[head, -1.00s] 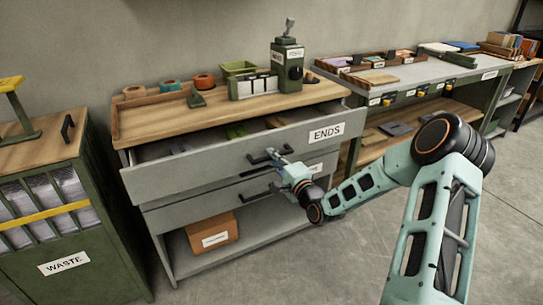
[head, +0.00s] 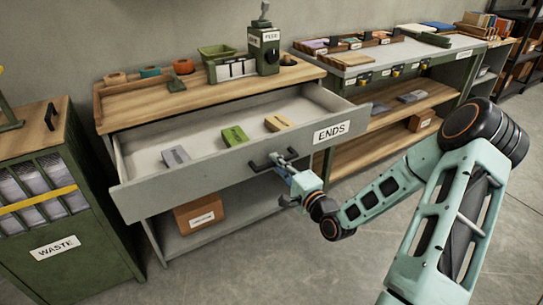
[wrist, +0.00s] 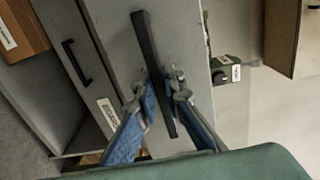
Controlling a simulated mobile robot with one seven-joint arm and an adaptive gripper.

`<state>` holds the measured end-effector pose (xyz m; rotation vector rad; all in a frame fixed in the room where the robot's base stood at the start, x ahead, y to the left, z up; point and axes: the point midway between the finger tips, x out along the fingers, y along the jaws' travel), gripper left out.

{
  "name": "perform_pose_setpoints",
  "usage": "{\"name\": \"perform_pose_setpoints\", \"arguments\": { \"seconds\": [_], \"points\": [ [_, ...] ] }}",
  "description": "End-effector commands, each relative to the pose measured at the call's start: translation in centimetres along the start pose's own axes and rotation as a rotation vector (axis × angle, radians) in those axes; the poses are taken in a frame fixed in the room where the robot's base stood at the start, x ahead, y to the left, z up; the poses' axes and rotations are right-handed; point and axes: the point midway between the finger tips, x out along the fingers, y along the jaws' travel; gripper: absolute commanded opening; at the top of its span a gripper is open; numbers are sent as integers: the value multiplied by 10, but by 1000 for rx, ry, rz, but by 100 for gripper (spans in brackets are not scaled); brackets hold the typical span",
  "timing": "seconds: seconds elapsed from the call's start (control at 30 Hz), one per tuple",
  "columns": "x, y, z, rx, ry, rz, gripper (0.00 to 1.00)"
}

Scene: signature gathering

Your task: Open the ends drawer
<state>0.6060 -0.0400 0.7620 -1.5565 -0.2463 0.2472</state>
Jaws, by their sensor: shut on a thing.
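The ends drawer (head: 200,193) is the top drawer of the grey workbench, marked with a white "ENDS" label (head: 332,132). It stands well out from the cabinet. Inside lie a grey block (head: 175,156), a green block (head: 234,136) and a tan block (head: 278,122). My gripper (head: 282,162) is at the drawer front, shut on its dark bar handle (head: 258,163). In the wrist view the fingers of my gripper (wrist: 164,100) sit on both sides of the black handle (wrist: 153,72), around its lower part.
A cardboard box (head: 200,214) sits on the shelf under the drawer. The green waste cabinet (head: 50,215) stands at left. A second workbench (head: 375,65) is at back right. The wooden top (head: 205,92) holds tape rolls and a green dispenser (head: 264,50). Floor is clear in front.

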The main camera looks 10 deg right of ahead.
Motion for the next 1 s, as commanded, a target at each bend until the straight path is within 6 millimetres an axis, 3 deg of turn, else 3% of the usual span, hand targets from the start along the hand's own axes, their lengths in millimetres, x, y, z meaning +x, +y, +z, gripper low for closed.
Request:
{"name": "perform_pose_setpoints", "arguments": {
  "seconds": [0.47, 0.5, 0.63, 1.0],
  "points": [
    [-5, 0, -1, -1, 1, -1, 0],
    [-5, 0, -1, -1, 1, -1, 13],
    [-5, 0, -1, -1, 1, -1, 28],
    [-11, 0, -1, 0, 2, 1, 28]
  ]
}}
